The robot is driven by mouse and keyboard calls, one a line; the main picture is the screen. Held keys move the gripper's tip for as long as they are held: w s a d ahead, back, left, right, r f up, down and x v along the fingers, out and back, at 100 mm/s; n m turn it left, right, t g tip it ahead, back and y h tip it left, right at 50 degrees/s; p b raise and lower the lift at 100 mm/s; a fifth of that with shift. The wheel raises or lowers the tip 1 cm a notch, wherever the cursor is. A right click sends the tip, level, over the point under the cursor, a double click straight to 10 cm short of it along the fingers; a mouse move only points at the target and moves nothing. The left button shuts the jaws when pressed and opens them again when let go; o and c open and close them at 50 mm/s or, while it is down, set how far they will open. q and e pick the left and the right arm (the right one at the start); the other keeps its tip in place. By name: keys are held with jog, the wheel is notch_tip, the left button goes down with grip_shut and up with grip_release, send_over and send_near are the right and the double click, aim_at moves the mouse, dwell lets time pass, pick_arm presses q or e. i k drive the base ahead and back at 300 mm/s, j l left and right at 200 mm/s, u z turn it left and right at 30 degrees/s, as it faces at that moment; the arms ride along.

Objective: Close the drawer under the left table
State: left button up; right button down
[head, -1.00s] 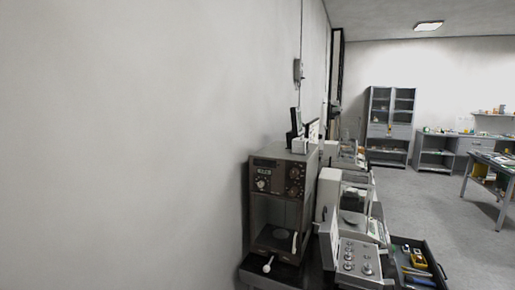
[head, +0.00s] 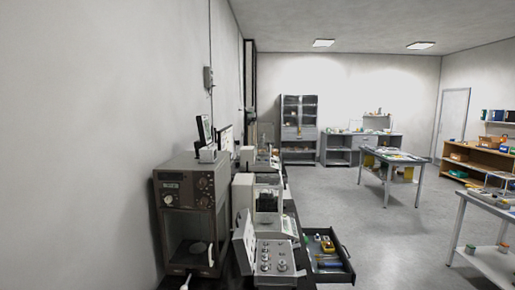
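An open drawer (head: 347,266) sticks out to the right from under the dark table along the left wall. It holds several small items, with yellow, blue and orange parts. Neither of my grippers is in the head view.
The grey floor (head: 390,240) to the right of the drawer is clear. A metal table (head: 395,157) stands farther back, and another table (head: 490,255) stands at the right edge. Shelves (head: 299,120) stand at the far wall.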

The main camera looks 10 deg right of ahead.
aim_at(314, 246)
jog(key=k+l, duration=0.1)
jog(key=l, duration=1.55)
jog(key=k+l, duration=0.15)
jog(key=l, duration=1.45)
jog(key=k+l, duration=0.15)
jog(key=l, duration=0.65)
